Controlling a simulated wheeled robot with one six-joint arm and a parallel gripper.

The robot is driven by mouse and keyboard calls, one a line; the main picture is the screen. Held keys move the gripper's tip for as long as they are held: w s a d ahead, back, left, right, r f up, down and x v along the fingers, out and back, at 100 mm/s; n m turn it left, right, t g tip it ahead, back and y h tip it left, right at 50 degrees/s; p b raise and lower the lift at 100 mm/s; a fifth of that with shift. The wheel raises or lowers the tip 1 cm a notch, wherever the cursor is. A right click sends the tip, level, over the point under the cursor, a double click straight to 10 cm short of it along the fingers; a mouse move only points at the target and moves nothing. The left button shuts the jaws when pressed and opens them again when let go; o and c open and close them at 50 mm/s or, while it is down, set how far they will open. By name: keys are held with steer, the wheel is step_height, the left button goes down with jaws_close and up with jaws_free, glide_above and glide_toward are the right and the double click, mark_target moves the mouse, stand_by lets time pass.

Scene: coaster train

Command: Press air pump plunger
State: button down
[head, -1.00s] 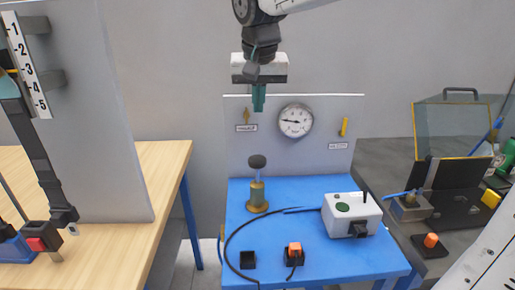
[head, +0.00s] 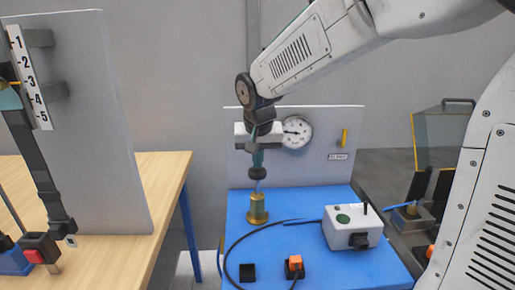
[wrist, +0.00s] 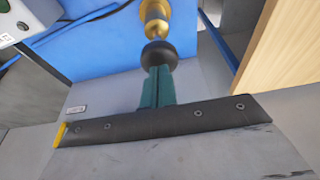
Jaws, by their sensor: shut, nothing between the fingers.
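The air pump is a brass cylinder (head: 257,208) standing upright on the blue table, with a thin rod and a dark round plunger knob (head: 257,173) on top. My gripper (head: 258,158) points down directly above the knob, with its teal fingers shut and empty. In the wrist view the shut fingertips (wrist: 157,72) reach the black knob (wrist: 159,53), and the brass cylinder (wrist: 154,12) shows beyond it. The fingers appear to be at or touching the knob; I cannot tell whether they press on it. The rod shows above the cylinder in the head view.
A pressure gauge (head: 297,132) is on the grey back panel, partly behind my gripper. A white box with a green button (head: 352,228) and dark cable stand to the right. A black block (head: 247,273) and an orange-topped block (head: 295,268) sit at the front of the blue table (head: 320,205).

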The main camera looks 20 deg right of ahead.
mark_target(258, 172)
steer(key=shift+f, duration=0.15)
step_height(258, 172, down, 6)
steer(key=shift+s+r, duration=0.1)
stand_by(0.4)
steer(key=shift+r, duration=0.35)
steer(key=w+d+v, duration=0.1)
steer(key=v, duration=1.2)
steer(key=shift+a+r, duration=0.4)
steer(key=shift+r, duration=0.05)
